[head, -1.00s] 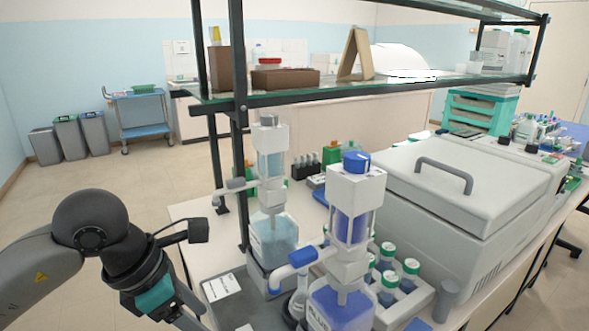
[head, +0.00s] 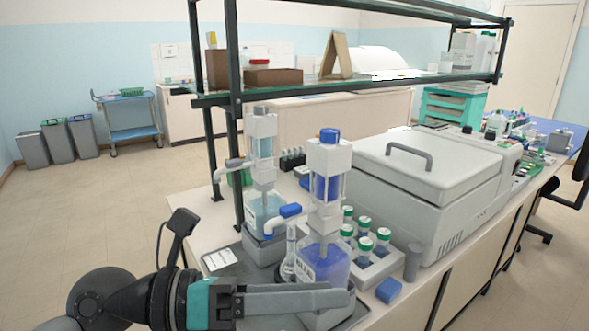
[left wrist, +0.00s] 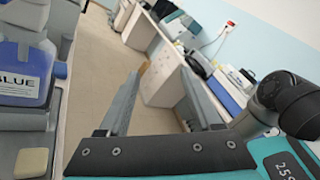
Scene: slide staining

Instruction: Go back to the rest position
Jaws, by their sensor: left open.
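My left gripper (head: 340,297) is low in the head view, with its fingers pointing right across the near edge of the bench. In the left wrist view its two fingers (left wrist: 158,78) stand wide apart with nothing between them. The fingers overlap the lower part of the bottle of blue liquid (head: 322,262) in the head view; I cannot tell whether they touch it. That bottle also shows at the left edge of the left wrist view (left wrist: 25,88). My right gripper is not in view.
Green-capped tubes (head: 364,243), a blue block (head: 389,290) and a large grey machine (head: 425,185) are to the right. A glass shelf (head: 400,82) spans above.

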